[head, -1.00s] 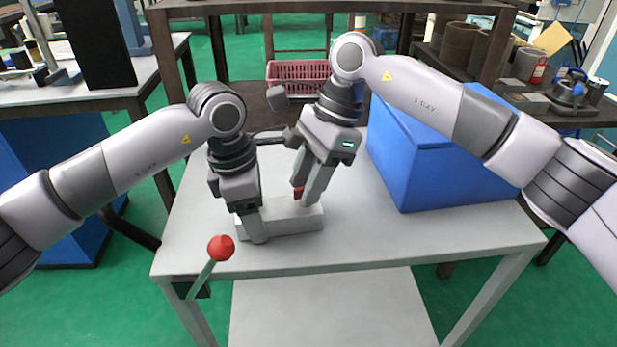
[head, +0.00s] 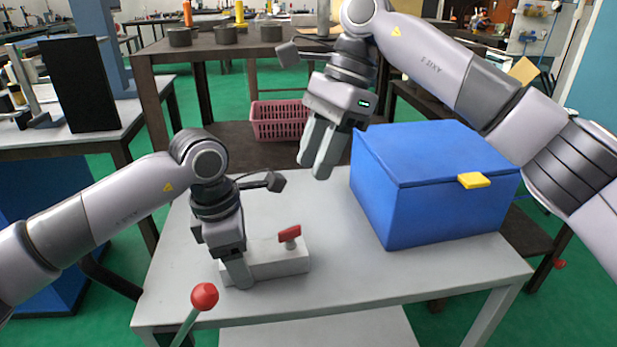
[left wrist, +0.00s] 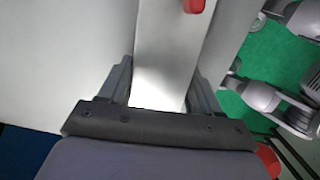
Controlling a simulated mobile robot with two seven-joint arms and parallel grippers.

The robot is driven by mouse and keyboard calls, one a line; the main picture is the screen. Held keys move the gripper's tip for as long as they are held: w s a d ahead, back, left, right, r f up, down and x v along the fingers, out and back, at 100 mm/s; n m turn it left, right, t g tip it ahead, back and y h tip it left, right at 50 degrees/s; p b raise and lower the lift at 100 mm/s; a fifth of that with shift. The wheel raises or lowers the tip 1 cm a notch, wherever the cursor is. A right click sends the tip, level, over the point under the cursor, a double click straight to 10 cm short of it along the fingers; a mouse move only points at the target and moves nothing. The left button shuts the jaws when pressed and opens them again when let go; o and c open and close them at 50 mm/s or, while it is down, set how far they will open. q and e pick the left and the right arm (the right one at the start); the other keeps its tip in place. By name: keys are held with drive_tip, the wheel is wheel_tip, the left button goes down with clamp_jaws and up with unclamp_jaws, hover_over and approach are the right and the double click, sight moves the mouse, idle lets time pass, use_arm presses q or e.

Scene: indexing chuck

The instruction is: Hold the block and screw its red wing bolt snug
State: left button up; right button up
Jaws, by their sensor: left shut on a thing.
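The pale grey block (head: 275,262) lies flat on the table, and it also shows in the left wrist view (left wrist: 168,50). The red wing bolt (head: 289,234) stands upright from its top near the right end, wing above the surface. The bolt is cut off at the top of the left wrist view (left wrist: 195,4). My left gripper (head: 240,277) is shut on the block's left end, one finger on each side. My right gripper (head: 313,168) is empty in the air, above and behind the bolt, its two fingers apart with a gap between them.
A blue box (head: 440,205) with a yellow latch (head: 473,180) stands on the table's right. A red-knobbed lever (head: 204,296) rises at the front left edge. The table (head: 350,275) is clear in front of the box. A pink basket (head: 278,120) sits behind.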

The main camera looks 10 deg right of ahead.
sight(296, 226)
drive_tip(key=shift+d+r, duration=0.1)
drive_tip(key=shift+r, duration=0.15)
drive_tip(key=x, duration=1.1)
drive_tip(key=shift+w+d+f, duration=0.1)
drive_tip(key=shift+d+f, duration=0.1)
drive_tip(key=shift+f, duration=0.3)
clamp_jaws()
